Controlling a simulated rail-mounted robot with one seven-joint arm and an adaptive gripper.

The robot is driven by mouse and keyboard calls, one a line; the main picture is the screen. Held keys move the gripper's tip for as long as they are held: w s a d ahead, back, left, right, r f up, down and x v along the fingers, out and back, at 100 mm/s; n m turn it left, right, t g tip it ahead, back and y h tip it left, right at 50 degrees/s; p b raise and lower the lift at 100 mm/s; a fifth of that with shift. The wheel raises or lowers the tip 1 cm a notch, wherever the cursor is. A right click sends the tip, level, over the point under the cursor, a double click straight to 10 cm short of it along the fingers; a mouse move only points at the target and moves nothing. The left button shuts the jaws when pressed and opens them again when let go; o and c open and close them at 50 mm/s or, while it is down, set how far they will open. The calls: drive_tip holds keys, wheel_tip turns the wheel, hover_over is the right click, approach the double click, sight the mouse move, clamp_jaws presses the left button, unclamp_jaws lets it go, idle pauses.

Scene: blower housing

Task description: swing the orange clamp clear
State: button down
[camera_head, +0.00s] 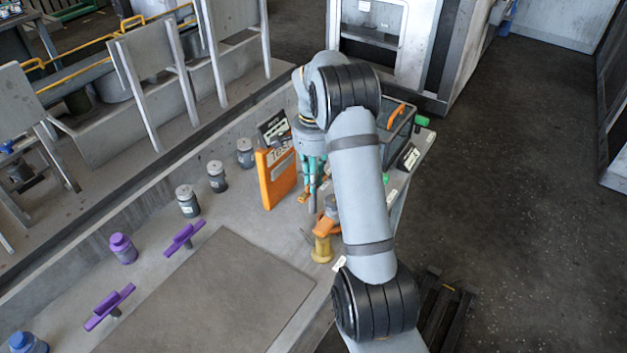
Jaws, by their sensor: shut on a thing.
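My gripper (312,186) has teal parts and points down over the far part of the grey bench. It is shut, with its tips close to the orange clamp (322,226); the exact contact is too small to make out. The clamp is beside a yellow spool-shaped base (321,249), and my arm hides its right side. A small orange piece (304,197) lies just left of the gripper tips. I cannot make out the blower housing as a separate part.
An orange board (277,178) stands close left of my gripper. Several grey-capped jars (217,176) line the back of the bench (160,245). A dark-framed box (398,122) with an orange handle is behind my arm. A flat plate (215,300) lies clear in front.

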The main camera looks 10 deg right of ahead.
idle(0.3)
drive_tip(key=c, duration=1.7)
unclamp_jaws()
drive_tip(key=shift+o, duration=0.3)
drive_tip(key=shift+r, duration=0.1)
wheel_tip(320, 180, up, 12)
drive_tip(key=shift+f, duration=0.2)
